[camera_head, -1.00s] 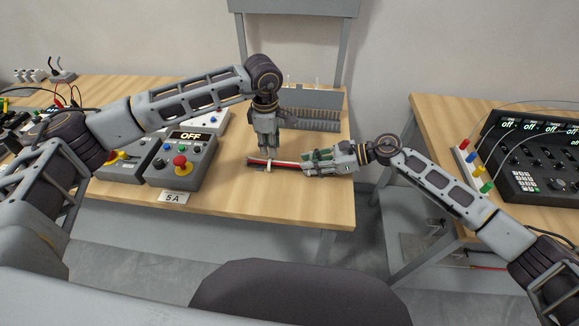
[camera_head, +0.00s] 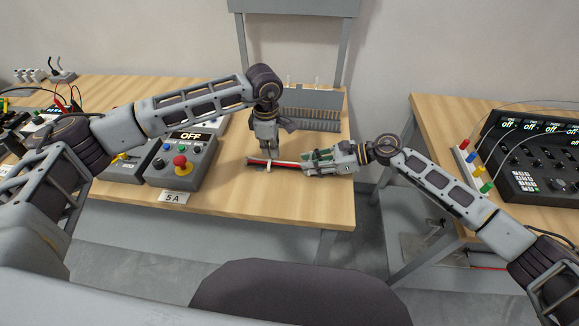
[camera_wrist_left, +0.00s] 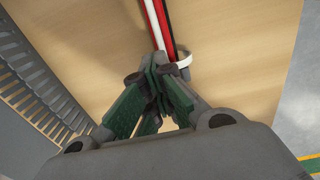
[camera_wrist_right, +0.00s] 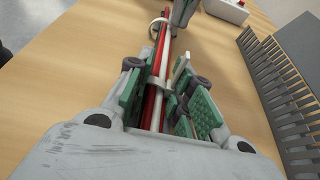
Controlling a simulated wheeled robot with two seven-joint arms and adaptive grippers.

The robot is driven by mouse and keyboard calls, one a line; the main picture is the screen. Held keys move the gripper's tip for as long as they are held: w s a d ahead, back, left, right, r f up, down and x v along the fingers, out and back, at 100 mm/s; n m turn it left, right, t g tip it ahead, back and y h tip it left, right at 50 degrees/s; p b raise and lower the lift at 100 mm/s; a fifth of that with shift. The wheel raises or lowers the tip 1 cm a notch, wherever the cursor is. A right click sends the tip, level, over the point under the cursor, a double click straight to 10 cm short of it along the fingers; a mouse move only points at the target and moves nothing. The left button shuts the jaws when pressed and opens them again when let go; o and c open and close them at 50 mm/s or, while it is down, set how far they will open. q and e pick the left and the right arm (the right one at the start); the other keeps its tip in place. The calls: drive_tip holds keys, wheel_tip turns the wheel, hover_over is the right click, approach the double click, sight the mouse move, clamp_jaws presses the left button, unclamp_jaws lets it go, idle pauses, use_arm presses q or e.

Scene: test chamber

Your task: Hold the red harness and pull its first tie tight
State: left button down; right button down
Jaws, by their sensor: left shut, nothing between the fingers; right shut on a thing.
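The red harness (camera_head: 257,160) is a thin bundle of red, white and dark wires, lying over the near part of the middle table. A white tie (camera_wrist_left: 184,60) loops loosely around it, with clear space inside the loop; it also shows in the right wrist view (camera_wrist_right: 158,21). A second pale band (camera_wrist_right: 157,88) sits between my right fingers. My right gripper (camera_head: 311,160) is shut on the harness from the right. My left gripper (camera_head: 270,153) points down over the harness beside the first tie, shut and empty. Whether its fingertips touch the harness or tie, I cannot tell.
A grey control box (camera_head: 181,160) with a red knob and an OFF display stands left of the harness. The table's front edge is close, with a gap before the right table (camera_head: 440,112).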

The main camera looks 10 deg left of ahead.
use_arm(q)
drive_tip(key=shift+s+r, duration=0.1)
drive_tip(key=shift+r, duration=2)
idle(1.9)
drive_tip(key=c, duration=1.7)
unclamp_jaws()
drive_tip(key=shift+r, duration=0.1)
drive_tip(key=shift+s+r, duration=0.1)
drive_tip(key=shift+r, duration=2.8)
drive_tip(key=shift+f, duration=0.25)
drive_tip(key=shift+c, duration=0.3)
drive_tip(key=shift+f, duration=0.75)
drive_tip(key=shift+f, duration=0.1)
